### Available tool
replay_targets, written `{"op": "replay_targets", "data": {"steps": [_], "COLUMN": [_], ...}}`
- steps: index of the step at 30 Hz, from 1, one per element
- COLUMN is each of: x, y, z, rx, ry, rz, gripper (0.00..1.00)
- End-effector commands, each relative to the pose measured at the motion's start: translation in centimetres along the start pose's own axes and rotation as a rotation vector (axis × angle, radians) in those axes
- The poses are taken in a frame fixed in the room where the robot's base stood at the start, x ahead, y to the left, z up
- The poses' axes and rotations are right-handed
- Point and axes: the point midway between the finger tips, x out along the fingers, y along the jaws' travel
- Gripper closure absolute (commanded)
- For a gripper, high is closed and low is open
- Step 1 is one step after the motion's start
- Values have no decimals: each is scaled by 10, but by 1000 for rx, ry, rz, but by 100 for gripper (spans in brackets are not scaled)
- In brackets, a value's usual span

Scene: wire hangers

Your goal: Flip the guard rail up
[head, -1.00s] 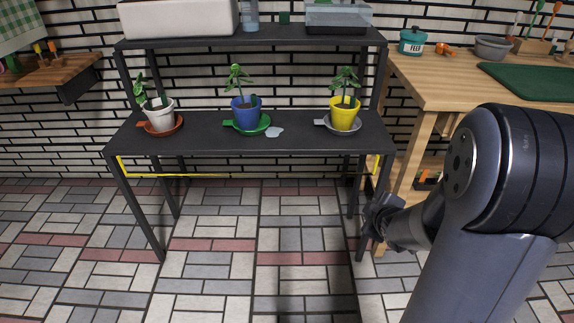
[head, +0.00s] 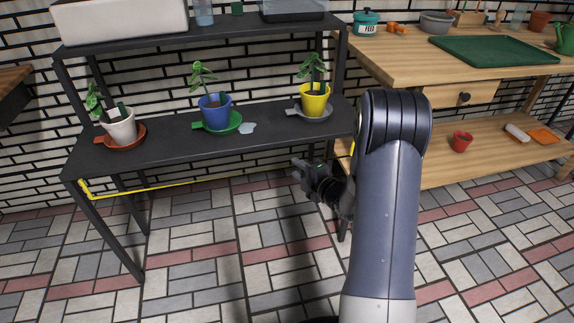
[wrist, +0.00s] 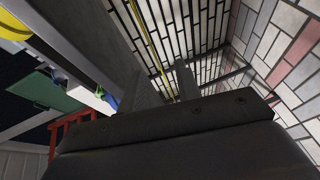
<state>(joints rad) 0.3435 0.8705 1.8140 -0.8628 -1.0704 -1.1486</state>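The guard rail is a thin yellow bar (head: 150,188) hanging below the front edge of the dark shelf stand (head: 160,152). Its right part is hidden behind my arm and gripper. My gripper (head: 299,168) is in front of and below the shelf's right half, near the rail's height. In the wrist view, my gripper (wrist: 166,82) has its two fingers apart with nothing held. The yellow rail (wrist: 153,50) runs as a thin line toward the gap between the fingers there; I cannot tell whether they touch it.
Potted plants stand on the shelf: a white pot (head: 121,126), a blue pot (head: 215,107) and a yellow pot (head: 314,100), each on a saucer. A wooden workbench (head: 400,70) stands to the right. The tiled floor in front is clear.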

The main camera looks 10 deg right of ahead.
Motion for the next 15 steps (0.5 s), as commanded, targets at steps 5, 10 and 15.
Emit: {"op": "replay_targets", "data": {"steps": [5,10,15], "x": [33,51,56], "y": [-2,-2,0], "z": [-1,0,0], "rx": [0,1,2], "ry": [2,1,-1], "rz": [0,-1,-2], "gripper": [68,68,68]}}
